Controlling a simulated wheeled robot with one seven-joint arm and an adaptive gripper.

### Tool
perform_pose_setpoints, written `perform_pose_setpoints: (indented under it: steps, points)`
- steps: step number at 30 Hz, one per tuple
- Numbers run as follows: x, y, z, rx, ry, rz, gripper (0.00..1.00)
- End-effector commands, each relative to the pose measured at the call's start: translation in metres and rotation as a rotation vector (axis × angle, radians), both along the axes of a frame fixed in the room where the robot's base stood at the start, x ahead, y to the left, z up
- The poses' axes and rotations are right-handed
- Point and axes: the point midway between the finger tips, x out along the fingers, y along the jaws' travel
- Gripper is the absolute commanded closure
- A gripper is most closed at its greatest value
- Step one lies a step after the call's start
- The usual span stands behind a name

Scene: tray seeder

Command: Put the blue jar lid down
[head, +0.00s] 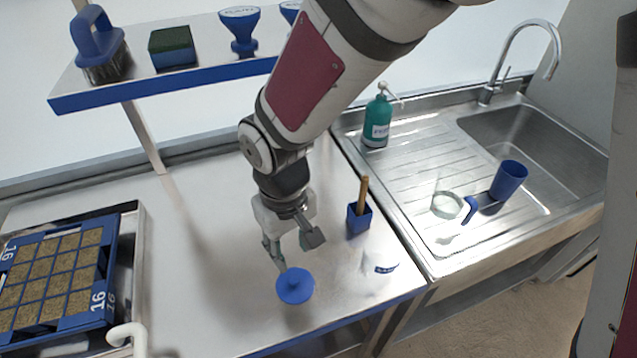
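The blue jar lid (296,287) is a round disc with a small knob on top. It appears to lie flat on the steel worktop, knob up, near the front edge. My gripper (297,254) is just above and behind the lid, pointing down. Its two fingers are spread apart, and nothing shows between them. The left fingertip looks close to the knob; I cannot tell whether it touches. A clear jar with a blue label (380,268) stands to the right of the lid, its outline faint.
A blue pot with a wooden-handled tool (358,221) stands behind the jar. A seed tray (103,300) is at left. A shelf (150,88) overhangs the back.

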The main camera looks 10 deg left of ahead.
Motion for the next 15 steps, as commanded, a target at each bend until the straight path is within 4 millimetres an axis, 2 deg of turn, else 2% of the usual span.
perform_pose_setpoints:
  steps: [7,10,13,15]
  points:
    - [0.0,0.0,0.003,0.001,-0.001,-0.001,0.64]
    - [0.006,-0.008,0.012,0.007,-0.013,-0.022,0.64]
    - [0.02,-0.03,0.036,0.02,-0.047,-0.076,0.64]
    - [0.031,-0.055,0.06,0.034,-0.081,-0.135,0.64]
